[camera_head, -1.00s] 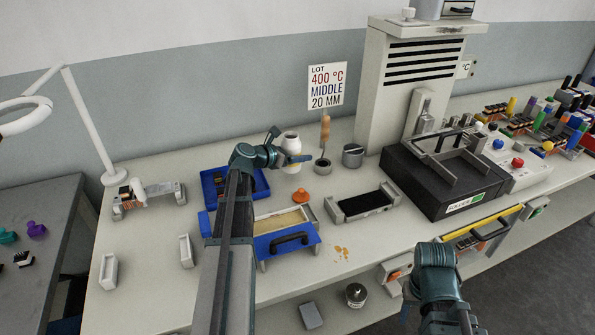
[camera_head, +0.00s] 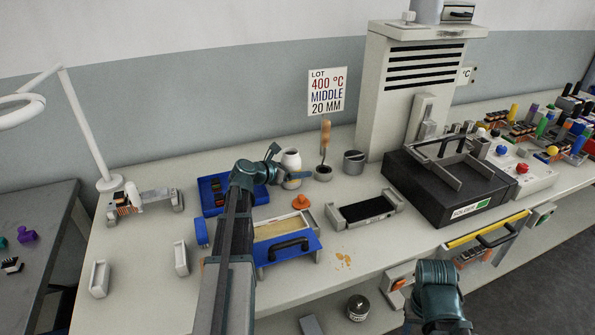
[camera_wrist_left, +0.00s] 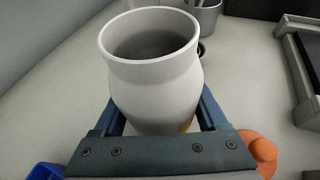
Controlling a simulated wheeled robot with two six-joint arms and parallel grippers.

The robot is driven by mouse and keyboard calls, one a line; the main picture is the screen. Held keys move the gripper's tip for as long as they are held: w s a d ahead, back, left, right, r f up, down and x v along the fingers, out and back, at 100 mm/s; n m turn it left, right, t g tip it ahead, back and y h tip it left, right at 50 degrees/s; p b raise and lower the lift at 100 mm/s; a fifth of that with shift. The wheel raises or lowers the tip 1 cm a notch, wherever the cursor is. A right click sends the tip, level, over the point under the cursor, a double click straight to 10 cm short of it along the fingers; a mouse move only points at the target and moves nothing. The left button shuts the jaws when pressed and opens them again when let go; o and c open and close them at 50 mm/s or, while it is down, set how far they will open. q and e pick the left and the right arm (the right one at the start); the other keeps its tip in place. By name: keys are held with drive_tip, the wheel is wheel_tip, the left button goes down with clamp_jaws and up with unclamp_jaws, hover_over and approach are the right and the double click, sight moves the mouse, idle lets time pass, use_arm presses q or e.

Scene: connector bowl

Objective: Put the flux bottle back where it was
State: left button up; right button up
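The flux bottle (camera_head: 291,159) is a white, wide-mouthed bottle with its top open, upright near the back of the bench. My left gripper (camera_head: 289,176) has one finger on each side of it and looks shut on it. In the left wrist view the bottle (camera_wrist_left: 152,85) fills the middle between the fingers, with a yellowish patch low on its right side. I cannot tell whether its base touches the bench. An orange cap (camera_head: 301,202) lies in front of it. My right arm shows at the lower right; its fingers are out of view.
A holder with a wooden-handled tool (camera_head: 323,172) and a grey cup (camera_head: 354,162) stand to the right of the bottle. A blue tray (camera_head: 212,208) lies to the left. A blue box with a black handle (camera_head: 288,252) and a dark-topped fixture (camera_head: 364,209) are in front.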

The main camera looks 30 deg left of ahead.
use_arm(q)
drive_tip(key=o, duration=0.3)
drive_tip(key=shift+o, duration=0.2)
drive_tip(key=shift+r, duration=0.15)
drive_tip(key=p+v, duration=0.4)
drive_tip(key=v, duration=0.7)
drive_tip(key=shift+r+p, duration=0.1)
drive_tip(key=shift+p, duration=0.3)
drive_tip(key=shift+s+a+r, duration=0.1)
drive_tip(key=shift+s, duration=0.35)
drive_tip(key=shift+r, duration=0.1)
